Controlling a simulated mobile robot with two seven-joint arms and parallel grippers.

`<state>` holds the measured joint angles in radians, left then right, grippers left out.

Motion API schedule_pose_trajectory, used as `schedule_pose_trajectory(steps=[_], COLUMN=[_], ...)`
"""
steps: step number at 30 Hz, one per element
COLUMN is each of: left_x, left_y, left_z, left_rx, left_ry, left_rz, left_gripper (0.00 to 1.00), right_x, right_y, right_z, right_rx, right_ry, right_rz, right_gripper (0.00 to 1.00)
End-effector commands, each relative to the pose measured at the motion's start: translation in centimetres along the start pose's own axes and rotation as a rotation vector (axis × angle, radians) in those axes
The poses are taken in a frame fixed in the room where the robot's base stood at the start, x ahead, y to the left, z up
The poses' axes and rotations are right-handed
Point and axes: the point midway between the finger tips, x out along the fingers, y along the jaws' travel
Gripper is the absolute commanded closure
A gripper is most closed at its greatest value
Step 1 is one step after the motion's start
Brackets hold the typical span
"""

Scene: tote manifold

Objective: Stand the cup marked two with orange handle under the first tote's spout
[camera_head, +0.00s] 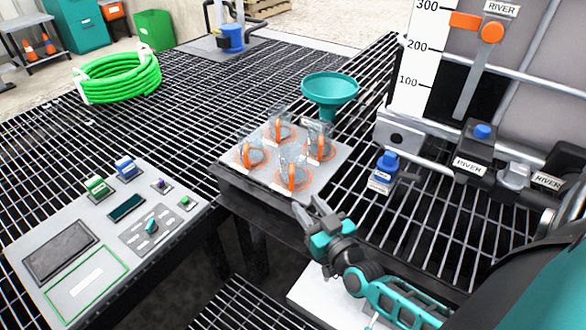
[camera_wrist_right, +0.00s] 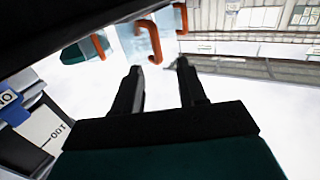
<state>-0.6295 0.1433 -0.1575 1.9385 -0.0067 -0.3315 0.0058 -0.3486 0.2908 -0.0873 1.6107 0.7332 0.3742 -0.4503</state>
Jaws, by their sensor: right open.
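Several clear cups with orange handles stand together on a grey tray (camera_head: 228,176). A front cup (camera_head: 293,176) is closest to my right gripper (camera_head: 311,208). The cups' marks are too small to read, so I cannot tell which is marked two. My right gripper is open and empty, just in front of the tray's near edge. In the right wrist view, an orange handle (camera_wrist_right: 151,42) shows beyond the open fingers (camera_wrist_right: 160,68), apart from them. A tote (camera_head: 412,75) with a scale stands at the right; I cannot clearly make out its spout. My left gripper is out of view.
A teal funnel (camera_head: 330,87) stands behind the cups. A blue-capped fitting (camera_head: 384,172) and dark valve blocks labelled RIVER (camera_head: 470,165) lie right of them. A control panel (camera_head: 110,240) is at left, a green hose coil (camera_head: 117,78) behind. The grating between is clear.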

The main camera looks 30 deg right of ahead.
Motion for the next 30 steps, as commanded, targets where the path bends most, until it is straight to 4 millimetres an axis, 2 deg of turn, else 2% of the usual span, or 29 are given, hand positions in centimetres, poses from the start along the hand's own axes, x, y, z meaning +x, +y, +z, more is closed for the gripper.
schedule_pose_trajectory(steps=[3, 10, 18, 28, 30], left_x=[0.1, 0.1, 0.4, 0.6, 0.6], left_y=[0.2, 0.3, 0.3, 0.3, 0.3], left_z=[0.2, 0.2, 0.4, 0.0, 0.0], left_rx=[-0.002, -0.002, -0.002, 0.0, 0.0], left_ry=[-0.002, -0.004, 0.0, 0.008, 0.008], left_rz=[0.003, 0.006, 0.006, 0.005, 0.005], left_gripper=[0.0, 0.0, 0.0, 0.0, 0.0], right_x=[1.8, 3.4, 7.1, 7.8, 7.8], right_y=[0.0, 0.1, 0.5, 0.6, 0.6], right_z=[0.0, -0.1, -0.3, -0.3, -0.3], right_rx=[0.0, 0.0, 0.0, 0.0, 0.0], right_ry=[0.001, -0.001, -0.001, -0.003, -0.002], right_rz=[0.0, -0.001, -0.002, -0.002, -0.002], right_gripper=[0.59, 0.59, 0.59, 0.59, 0.65])
